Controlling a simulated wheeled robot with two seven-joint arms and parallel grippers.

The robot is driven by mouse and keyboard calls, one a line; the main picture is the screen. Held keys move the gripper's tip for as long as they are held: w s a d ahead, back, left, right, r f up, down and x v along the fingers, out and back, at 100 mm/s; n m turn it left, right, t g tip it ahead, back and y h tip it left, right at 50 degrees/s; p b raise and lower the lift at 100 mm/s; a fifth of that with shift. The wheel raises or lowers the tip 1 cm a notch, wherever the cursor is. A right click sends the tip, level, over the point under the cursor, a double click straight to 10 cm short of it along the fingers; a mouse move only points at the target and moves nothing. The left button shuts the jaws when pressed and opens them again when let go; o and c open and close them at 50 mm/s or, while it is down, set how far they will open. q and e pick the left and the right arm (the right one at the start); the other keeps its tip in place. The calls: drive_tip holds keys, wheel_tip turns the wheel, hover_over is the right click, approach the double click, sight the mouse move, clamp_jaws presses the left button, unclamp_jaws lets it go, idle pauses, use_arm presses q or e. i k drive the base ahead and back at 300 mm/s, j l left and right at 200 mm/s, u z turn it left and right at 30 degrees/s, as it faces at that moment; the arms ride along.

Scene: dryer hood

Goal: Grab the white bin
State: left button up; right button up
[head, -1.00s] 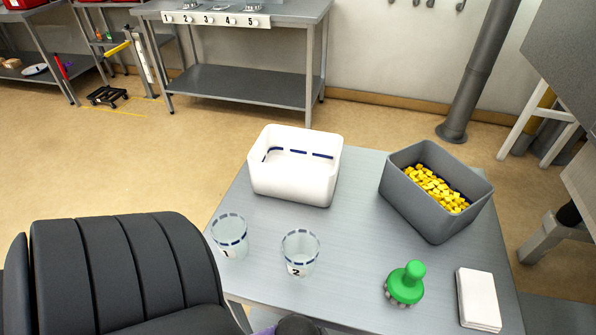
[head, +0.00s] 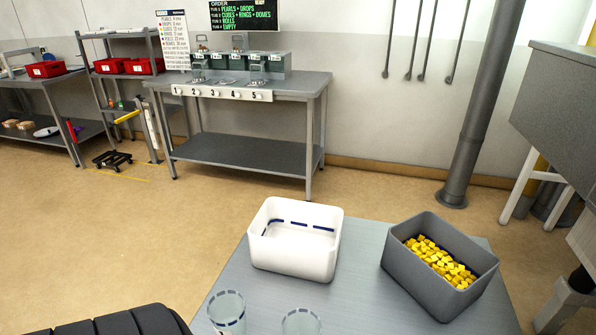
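The white bin (head: 292,258) stands upright on the grey table (head: 362,270), near its far left edge. It is open at the top, with a blue dashed line around its inside wall, and it looks empty. Neither of my grippers shows in the head view, and nothing is touching the bin.
A grey bin (head: 418,277) with yellow cubes (head: 440,262) stands to the right of the white bin. Two clear cups (head: 227,310) and (head: 301,322) stand nearer, cut by the lower edge. A numbered bench (head: 240,120) stands beyond open floor; a black padded seat (head: 120,322) is lower left.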

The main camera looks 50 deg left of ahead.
sight(299, 240)
drive_tip(key=j+u, duration=0.1)
drive_tip(key=u, duration=0.35)
drive_tip(key=i+u, duration=0.15)
drive_tip(key=u, duration=0.25)
drive_tip(key=i+u, duration=0.1)
drive_tip(key=u, duration=0.35)
drive_tip(key=i+u, duration=0.1)
drive_tip(key=u, duration=0.35)
drive_tip(key=j+u, duration=0.5)
drive_tip(key=j, duration=0.25)
drive_tip(key=i+j+u, duration=0.2)
drive_tip(key=i+j, duration=0.2)
drive_tip(key=j, duration=0.2)
drive_tip(key=i+j+u, duration=0.2)
drive_tip(key=i+j, duration=0.2)
drive_tip(key=j, duration=0.2)
drive_tip(key=i+l+z, duration=0.15)
drive_tip(key=i+z, duration=0.25)
drive_tip(key=i+l+z, duration=0.1)
drive_tip(key=z, duration=0.35)
drive_tip(key=i+j+z, duration=0.1)
drive_tip(key=i+z, duration=0.3)
